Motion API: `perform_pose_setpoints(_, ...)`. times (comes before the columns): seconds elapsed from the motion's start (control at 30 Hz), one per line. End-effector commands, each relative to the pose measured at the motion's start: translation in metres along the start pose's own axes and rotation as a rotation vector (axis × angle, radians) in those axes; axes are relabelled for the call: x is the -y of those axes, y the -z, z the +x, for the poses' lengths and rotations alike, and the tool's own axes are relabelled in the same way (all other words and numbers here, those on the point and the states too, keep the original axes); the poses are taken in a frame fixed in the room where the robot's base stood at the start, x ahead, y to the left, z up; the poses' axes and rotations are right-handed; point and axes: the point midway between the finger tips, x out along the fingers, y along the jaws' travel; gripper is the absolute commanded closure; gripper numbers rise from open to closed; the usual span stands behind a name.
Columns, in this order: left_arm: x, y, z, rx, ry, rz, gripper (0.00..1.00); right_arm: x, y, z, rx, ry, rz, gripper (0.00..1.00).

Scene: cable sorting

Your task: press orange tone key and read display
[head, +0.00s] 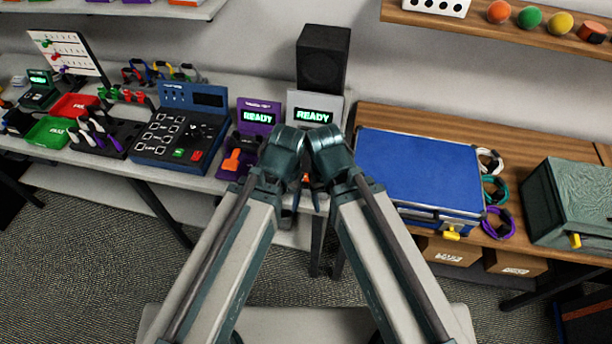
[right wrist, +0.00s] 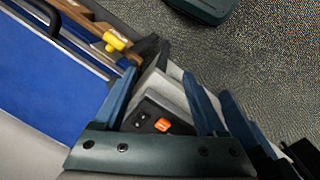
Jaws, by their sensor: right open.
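A grey unit (head: 332,101) with a lit display reading READY (head: 313,115) stands on the grey bench, its lower front mostly hidden behind my wrists. A purple unit (head: 258,104) beside it also reads READY and has an orange lever (head: 231,160) at its front. In the right wrist view a small orange key (right wrist: 162,125) sits on a black panel of a pale body, between the fingers in the picture. My right gripper (right wrist: 160,92) is open, with nothing between its fingers. My left gripper (head: 290,206) is close beside it; its fingers are mostly hidden.
A blue case (head: 418,172) lies on the wooden table at right, with cable coils and a green box (head: 575,195) beyond. A black speaker (head: 322,62) stands behind the grey unit. A blue keypad console (head: 180,130) and red and green trays are at left.

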Motion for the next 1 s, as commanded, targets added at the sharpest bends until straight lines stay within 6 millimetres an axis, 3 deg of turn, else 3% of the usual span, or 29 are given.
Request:
perform_pose_setpoints(0.03,0.0000,0.0000,0.0000,0.000,0.000,0.000,0.29,0.0000,0.0000,0.0000,0.000,0.000,0.000,0.37)
perform_pose_setpoints(0.4,0.0000,0.0000,0.0000,0.000,0.000,0.000,0.29,0.0000,0.0000,0.0000,0.000,0.000,0.000,1.00)
perform_pose_setpoints(1.0,0.0000,0.0000,0.0000,0.000,0.000,0.000,0.29,0.0000,0.0000,0.0000,0.000,0.000,0.000,1.00)
